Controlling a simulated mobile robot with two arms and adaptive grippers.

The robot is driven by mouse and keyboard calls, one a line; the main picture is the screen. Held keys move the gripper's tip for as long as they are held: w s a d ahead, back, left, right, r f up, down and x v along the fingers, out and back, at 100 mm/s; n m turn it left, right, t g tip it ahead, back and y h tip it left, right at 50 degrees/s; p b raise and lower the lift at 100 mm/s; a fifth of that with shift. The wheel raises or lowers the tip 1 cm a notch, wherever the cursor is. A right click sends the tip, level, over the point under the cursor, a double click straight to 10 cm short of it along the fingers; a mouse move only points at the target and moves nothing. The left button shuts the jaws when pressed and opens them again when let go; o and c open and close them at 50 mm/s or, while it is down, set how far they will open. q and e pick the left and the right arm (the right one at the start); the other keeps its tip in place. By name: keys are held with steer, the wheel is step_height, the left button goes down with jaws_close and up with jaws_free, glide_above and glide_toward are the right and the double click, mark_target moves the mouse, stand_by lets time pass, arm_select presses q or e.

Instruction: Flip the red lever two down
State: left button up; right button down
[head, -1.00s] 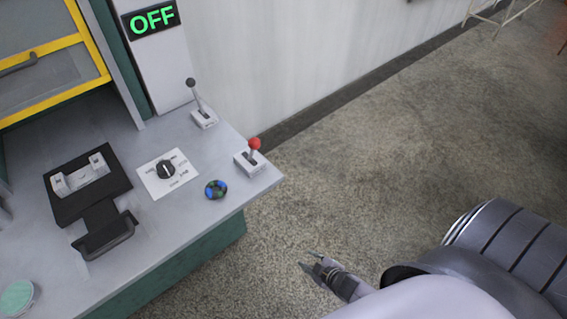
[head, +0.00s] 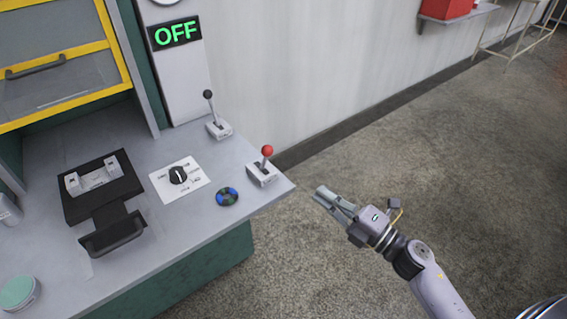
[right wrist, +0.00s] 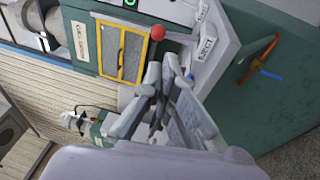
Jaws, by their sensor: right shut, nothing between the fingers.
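The red lever, a red ball knob (head: 267,151) on a short stick over a pale base, stands upright near the right corner of the bench (head: 235,222). In the right wrist view its red knob (right wrist: 158,32) shows just beyond my fingertips. My right gripper (head: 322,194) is shut and empty, to the right of the lever and apart from it, past the bench edge. It also shows in the right wrist view (right wrist: 163,70). A second lever with a black knob (head: 208,94) stands upright behind the red one. My left gripper is not in view.
A rotary dial (head: 179,175) on a white plate and a blue-green round knob (head: 227,197) sit left of the red lever. A black slide fixture (head: 100,185) is further left. A green OFF display (head: 174,33) hangs behind. Open floor lies right of the bench.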

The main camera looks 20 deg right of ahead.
steer(key=p, duration=0.4)
glide_toward(265, 159)
steer(key=w+a+r, duration=0.2)
steer(key=w+r, duration=0.1)
steer(key=w, duration=0.1)
steer(key=shift+w+a+r, duration=0.15)
steer(key=shift+w+r, duration=0.05)
